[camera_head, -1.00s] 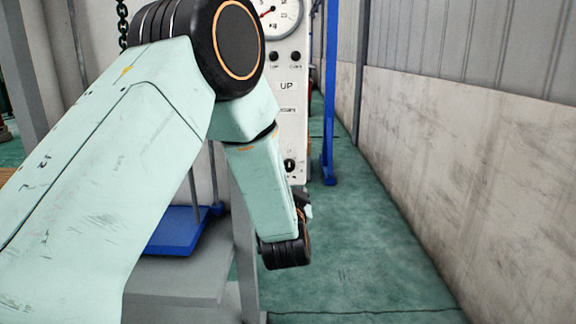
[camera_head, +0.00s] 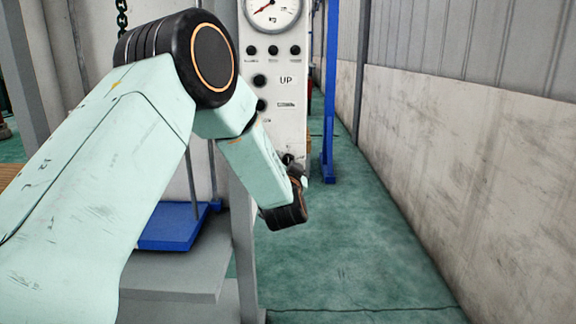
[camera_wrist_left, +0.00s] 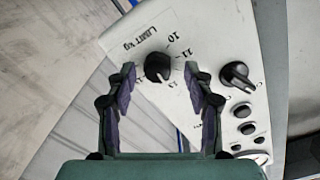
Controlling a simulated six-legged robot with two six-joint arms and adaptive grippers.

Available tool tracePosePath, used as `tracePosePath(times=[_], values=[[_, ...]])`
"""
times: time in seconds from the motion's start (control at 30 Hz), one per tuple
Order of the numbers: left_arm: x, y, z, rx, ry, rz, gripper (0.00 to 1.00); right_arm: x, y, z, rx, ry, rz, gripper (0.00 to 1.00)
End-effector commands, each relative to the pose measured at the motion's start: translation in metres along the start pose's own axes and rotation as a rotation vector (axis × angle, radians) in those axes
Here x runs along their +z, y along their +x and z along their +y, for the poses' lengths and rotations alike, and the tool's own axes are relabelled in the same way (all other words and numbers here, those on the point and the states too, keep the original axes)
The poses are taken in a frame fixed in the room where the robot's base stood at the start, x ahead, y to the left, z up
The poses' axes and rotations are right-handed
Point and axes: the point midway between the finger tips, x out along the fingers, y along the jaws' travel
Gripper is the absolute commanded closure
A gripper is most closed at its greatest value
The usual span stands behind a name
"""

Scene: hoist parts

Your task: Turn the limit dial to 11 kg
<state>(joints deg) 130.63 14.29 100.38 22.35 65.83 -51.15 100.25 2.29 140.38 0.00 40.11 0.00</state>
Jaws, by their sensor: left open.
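The limit dial (camera_wrist_left: 158,67) is a small round black knob on a pale panel, under the printed words "LIMIT kg". Numbers 10 and 11 are printed to its right; others are partly covered or hard to read. I cannot tell for sure which number its pointer faces. My left gripper (camera_wrist_left: 160,76) is open, with one finger on each side of the dial in the wrist view. I cannot tell if the fingers touch it. In the head view my left wrist covers most of the gripper and the panel's lower end. My right gripper is not in view.
The white control panel (camera_head: 290,125) carries a round kg gauge (camera_head: 273,10) and several black buttons. Another black knob (camera_wrist_left: 236,75) sits right of the dial. A blue post (camera_head: 328,110) stands behind. A grey wall (camera_head: 450,160) runs along the right; the green floor between is clear.

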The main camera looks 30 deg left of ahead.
Motion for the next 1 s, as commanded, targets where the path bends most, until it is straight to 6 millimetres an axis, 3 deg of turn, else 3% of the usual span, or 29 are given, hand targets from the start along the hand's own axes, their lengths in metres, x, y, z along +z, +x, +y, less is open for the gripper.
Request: tracePosePath(times=[0.07,0.67,1.0], values=[[-0.0002,0.0002,0.0007,0.0,0.0,0.0,0.49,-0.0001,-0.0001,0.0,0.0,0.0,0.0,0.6],[-0.0008,0.0001,0.0011,0.0,0.0,0.0,1.0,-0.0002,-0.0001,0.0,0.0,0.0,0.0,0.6],[-0.0012,0.0003,0.0009,0.0,-0.005,0.001,1.0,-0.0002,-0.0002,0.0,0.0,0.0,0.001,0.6]])
